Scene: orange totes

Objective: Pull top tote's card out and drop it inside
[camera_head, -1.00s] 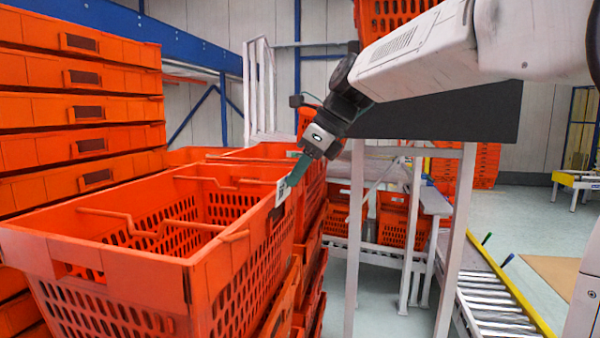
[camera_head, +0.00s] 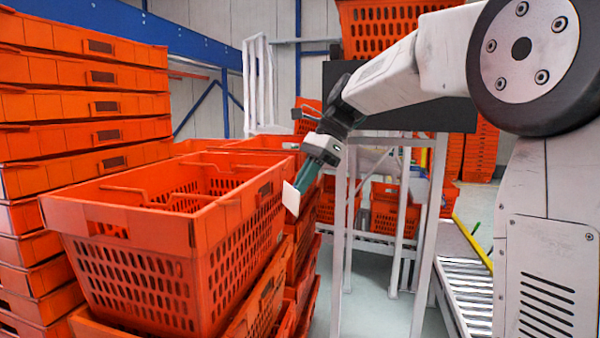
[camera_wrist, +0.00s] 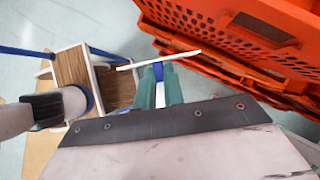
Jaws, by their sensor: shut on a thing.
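The top tote (camera_head: 150,240) is an orange, slotted open crate on a stack in the head view. Its side wall also shows at the upper right of the wrist view (camera_wrist: 225,35). My gripper (camera_head: 298,192), with green fingers, is beside the tote's right wall, outside it. It is shut on a white card (camera_head: 291,198), held just off the wall near the rim height. In the wrist view the card (camera_wrist: 160,60) is seen edge-on as a thin strip across the fingertips (camera_wrist: 158,72), apart from the tote.
Tall stacks of orange totes (camera_head: 85,105) stand at the left. More totes (camera_head: 245,145) are behind the top one. A white frame (camera_head: 338,240) and a roller conveyor (camera_head: 467,290) stand to the right. Open floor shows between the stack and the conveyor.

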